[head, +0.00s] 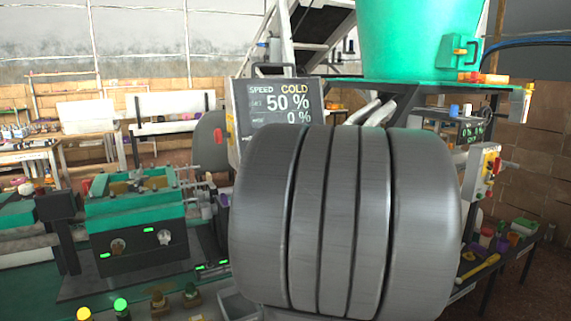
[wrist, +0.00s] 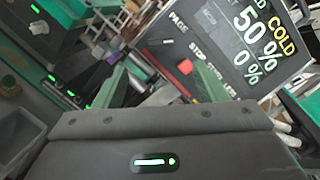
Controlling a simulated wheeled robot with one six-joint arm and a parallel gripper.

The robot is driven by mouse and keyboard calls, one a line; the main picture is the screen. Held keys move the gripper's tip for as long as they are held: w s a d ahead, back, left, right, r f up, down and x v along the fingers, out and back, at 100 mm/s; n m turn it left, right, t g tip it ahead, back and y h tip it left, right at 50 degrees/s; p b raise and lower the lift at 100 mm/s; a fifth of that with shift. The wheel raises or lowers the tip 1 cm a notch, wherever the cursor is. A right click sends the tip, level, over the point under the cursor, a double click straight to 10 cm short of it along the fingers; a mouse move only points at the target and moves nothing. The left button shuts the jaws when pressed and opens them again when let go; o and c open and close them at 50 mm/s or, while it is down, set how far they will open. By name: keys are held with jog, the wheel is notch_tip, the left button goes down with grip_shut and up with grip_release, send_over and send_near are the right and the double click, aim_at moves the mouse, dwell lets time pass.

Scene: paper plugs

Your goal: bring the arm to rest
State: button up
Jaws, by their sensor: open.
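My gripper (wrist: 160,76) shows in the wrist view, with its dark housing across the bottom and a green finger on each side. The fingers are apart and I see nothing held between them. Beyond them is a dark control panel (wrist: 228,50) reading "COLD", "50 %" and "0 %", with a red button (wrist: 185,67) seen between the fingers. I cannot tell how far the fingers are from the panel. In the head view a large grey ribbed part, which looks like my arm close to the camera, fills the lower middle and hides what is behind it. The gripper does not show there.
In the head view the panel (head: 277,106) stands behind the grey part. A green machine (head: 135,215) with lit lamps is at left. A green tub (head: 415,40) stands on a raised shelf. A switch box (head: 482,172) with a red knob and a low shelf of small items are at right.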

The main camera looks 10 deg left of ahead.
jog(key=p+x, duration=0.1)
jog(key=x, duration=1.2)
jog(key=shift+w+a, duration=0.25)
jog(key=shift+w, duration=0.05)
jog(key=shift+s, duration=0.1)
